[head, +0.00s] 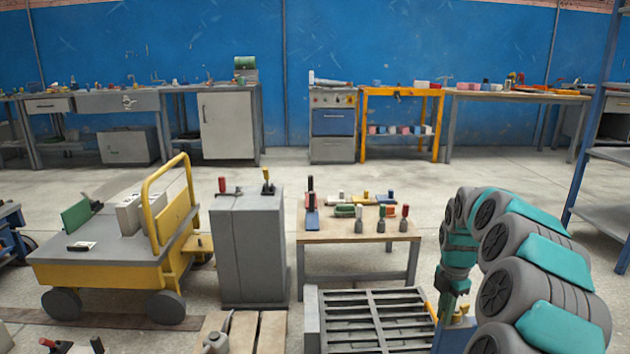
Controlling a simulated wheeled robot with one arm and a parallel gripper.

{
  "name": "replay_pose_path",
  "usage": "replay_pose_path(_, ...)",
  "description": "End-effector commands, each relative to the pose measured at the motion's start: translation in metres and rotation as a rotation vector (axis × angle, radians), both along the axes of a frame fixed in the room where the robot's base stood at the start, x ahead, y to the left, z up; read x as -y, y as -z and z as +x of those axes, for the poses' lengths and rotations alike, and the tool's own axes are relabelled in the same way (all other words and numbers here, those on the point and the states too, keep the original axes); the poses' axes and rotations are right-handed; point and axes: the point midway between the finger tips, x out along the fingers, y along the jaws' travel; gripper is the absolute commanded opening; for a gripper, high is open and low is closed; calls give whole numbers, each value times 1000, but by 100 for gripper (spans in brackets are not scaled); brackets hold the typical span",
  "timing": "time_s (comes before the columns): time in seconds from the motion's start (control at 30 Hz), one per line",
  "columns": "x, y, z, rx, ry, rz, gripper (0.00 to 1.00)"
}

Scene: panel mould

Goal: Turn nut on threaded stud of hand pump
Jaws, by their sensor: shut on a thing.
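My gripper (448,312), at the end of my teal and grey arm, points down at the lower right of the head view. It is shut on the nut, which is too small and too covered to make out. A blue part (462,322) and a small yellow part show right beside and below the gripper. They look like part of the hand pump, but I cannot be sure. The threaded stud is hidden by the gripper and arm.
A grey slatted rack (372,293) stands just left of my gripper. Behind it is a low wooden-topped table (345,232) with several small tools. A grey cabinet (248,250) and a yellow cart (100,272) stand farther left. Open floor lies behind.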

Motion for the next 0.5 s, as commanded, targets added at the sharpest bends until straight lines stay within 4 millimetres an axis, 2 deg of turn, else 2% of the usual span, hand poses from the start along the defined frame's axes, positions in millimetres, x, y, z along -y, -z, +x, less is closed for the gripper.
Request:
replay_pose_path(0.13,0,0,1,0,21,-1,0)
replay_pose_path(0.4,-2,1,10,-2,269,0,0)
replay_pose_path(0.5,-2,1,11,-1,300,0,0)
